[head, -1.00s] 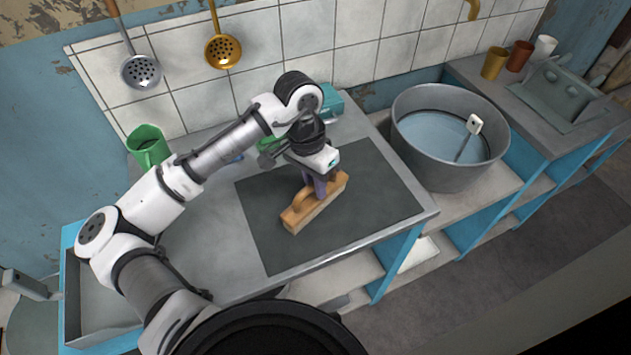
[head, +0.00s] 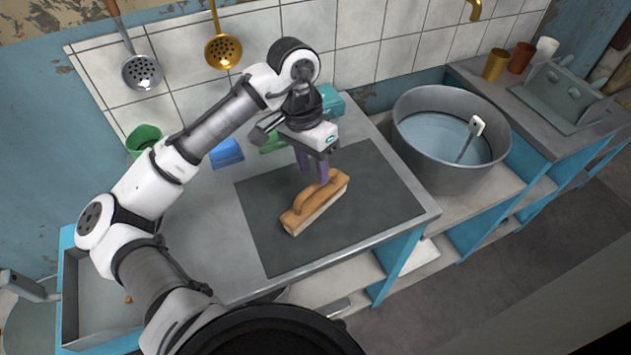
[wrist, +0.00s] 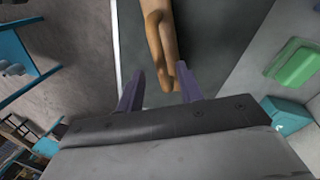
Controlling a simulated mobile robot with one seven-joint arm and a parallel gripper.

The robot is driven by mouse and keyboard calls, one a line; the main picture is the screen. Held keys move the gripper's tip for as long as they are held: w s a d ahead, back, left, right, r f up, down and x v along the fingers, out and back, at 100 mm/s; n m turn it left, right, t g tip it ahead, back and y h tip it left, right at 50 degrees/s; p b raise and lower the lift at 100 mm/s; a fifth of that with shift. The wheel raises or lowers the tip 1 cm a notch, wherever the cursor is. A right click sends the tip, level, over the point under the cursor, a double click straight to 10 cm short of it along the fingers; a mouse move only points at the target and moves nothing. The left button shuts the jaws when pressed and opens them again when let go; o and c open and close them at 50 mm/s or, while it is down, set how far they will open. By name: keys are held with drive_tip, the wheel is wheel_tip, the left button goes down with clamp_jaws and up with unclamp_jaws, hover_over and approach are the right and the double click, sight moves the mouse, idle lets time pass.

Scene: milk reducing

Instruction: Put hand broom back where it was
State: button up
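The hand broom (head: 315,204) has a wooden body with an arched handle and pale bristles. It lies on the dark mat (head: 265,243) on the counter, set diagonally. In the wrist view the broom (wrist: 157,40) reaches from the top edge down toward my fingertips. My gripper (head: 311,181) is just above and behind the broom in the head view, pointing down. In the wrist view my gripper (wrist: 161,85) has its two purple fingers spread apart, with only the broom's near end at the gap between them. I cannot tell whether a finger touches the broom.
A blue block (head: 227,153), green cup (head: 144,140) and teal object (head: 331,102) stand toward the back of the counter. A large metal tub (head: 447,170) stands to the right. Ladles (head: 223,50) hang on the tiled wall. The mat's right part is clear.

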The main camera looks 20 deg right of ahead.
wheel_tip(320, 180, up, 7)
drive_tip(key=w, duration=0.1)
drive_tip(key=shift+a+f+b, duration=0.15)
drive_tip(key=shift+a+b, duration=0.05)
drive_tip(key=shift+b, duration=0.1)
drive_tip(key=shift+w, duration=0.1)
